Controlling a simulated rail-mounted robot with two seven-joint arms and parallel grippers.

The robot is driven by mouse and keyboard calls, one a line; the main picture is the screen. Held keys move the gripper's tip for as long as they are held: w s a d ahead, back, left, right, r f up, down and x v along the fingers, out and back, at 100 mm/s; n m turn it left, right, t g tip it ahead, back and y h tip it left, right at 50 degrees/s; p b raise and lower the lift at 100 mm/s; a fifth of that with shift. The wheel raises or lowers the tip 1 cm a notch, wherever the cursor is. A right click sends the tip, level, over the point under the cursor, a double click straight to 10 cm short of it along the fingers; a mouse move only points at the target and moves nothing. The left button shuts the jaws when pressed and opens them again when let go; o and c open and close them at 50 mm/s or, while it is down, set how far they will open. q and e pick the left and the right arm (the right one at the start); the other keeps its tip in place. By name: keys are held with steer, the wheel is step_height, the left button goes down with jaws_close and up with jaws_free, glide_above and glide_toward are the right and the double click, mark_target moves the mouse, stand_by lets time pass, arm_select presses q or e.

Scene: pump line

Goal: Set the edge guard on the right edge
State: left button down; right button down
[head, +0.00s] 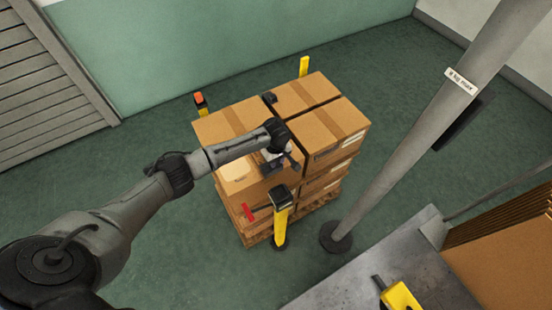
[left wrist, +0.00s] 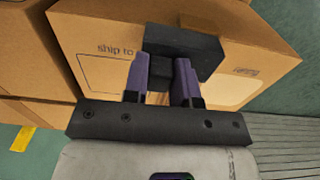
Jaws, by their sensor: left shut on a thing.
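My left gripper (head: 283,167) is over the front part of the stack of cartons (head: 330,128). In the left wrist view, its two purple fingers (left wrist: 163,85) are shut on a dark block, which looks like the edge guard (left wrist: 185,42). The block overlaps the edge of a carton (left wrist: 100,55) printed "ship to"; I cannot tell whether it touches it. In the head view the gripper largely hides the held block. Another small black piece (head: 270,98) sits at the far top edge of the stack. My right gripper is in neither view.
A yellow post (head: 281,222) with a black top stands close at the stack's front. Two more posts stand at the left (head: 200,104) and the back (head: 303,66). A grey pole (head: 400,135) rises to the right. A metal table (head: 375,280) is at lower right.

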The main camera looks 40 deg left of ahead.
arm_select(q)
steer(key=shift+s+f, duration=0.15)
steer(key=shift+f, duration=0.1)
steer(key=c, duration=0.8)
jaws_free()
steer(key=shift+c, duration=0.2)
steer(key=shift+s+d+r+p, duration=0.1)
steer(key=shift+s+r+p, duration=0.05)
steer(key=shift+r+p, duration=1.25)
steer(key=shift+p, duration=0.35)
step_height(320, 180, up, 4)
steer(key=p, duration=0.5)
steer(key=shift+r+p, duration=0.25)
steer(key=shift+p, duration=0.05)
